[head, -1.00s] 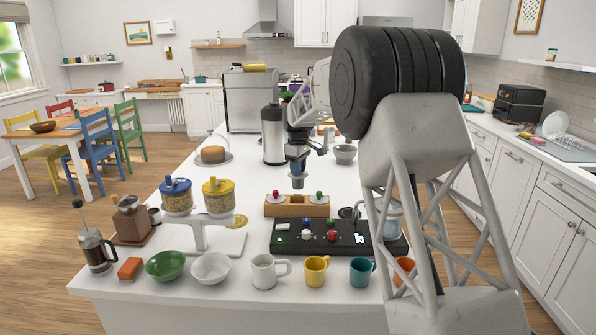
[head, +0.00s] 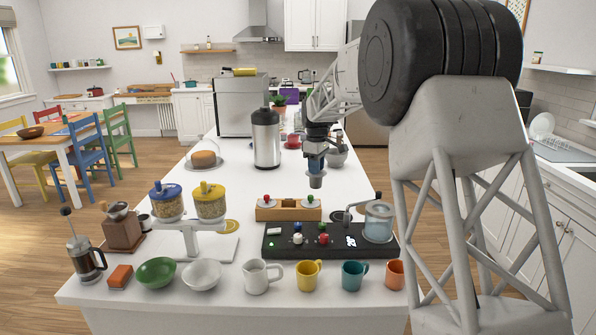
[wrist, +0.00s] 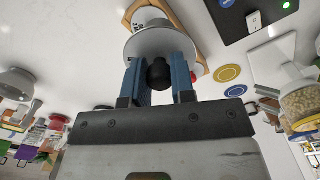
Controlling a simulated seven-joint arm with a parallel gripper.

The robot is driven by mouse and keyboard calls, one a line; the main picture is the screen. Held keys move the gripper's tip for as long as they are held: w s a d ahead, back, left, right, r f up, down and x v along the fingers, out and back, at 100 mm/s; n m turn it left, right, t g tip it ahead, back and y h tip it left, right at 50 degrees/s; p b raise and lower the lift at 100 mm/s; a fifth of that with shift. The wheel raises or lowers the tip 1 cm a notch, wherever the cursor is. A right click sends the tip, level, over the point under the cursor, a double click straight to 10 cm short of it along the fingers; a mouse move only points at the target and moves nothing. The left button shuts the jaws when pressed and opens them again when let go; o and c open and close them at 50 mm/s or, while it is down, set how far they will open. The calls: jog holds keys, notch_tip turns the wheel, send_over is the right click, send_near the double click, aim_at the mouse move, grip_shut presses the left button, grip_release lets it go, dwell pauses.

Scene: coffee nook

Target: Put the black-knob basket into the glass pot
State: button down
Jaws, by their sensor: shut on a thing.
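My gripper (wrist: 160,85) is shut on the black knob (wrist: 158,75) of a grey basket (wrist: 163,43), with a blue finger on each side. In the head view the basket (head: 315,181) hangs upright in the air, its knob hidden between the fingers. It appears above the right end of the wooden rack (head: 272,214). The glass pot (head: 379,222) stands to the right and nearer the camera, on the right end of a black digital board. The basket is apart from the pot. The pot is not clearly visible in the wrist view.
The rack holds a red-knob piece (head: 266,198) and a green-knob piece (head: 310,199). Several small coloured items lie on the black board (head: 281,252). Mugs and bowls line the front edge. A steel flask (head: 266,140) stands behind.

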jog(key=s+d+r, duration=0.3)
jog(key=s+d, duration=0.4)
jog(key=d, duration=0.2)
jog(key=s+d+r, duration=0.4)
jog(key=s+d, duration=0.3)
jog(key=d, duration=0.3)
jog(key=shift+d, duration=0.15)
jog(key=shift+r, duration=0.1)
jog(key=shift+f, duration=0.25)
jog(key=shift+f, duration=2.9)
jog(key=shift+f, duration=2.4)
dwell(0.3)
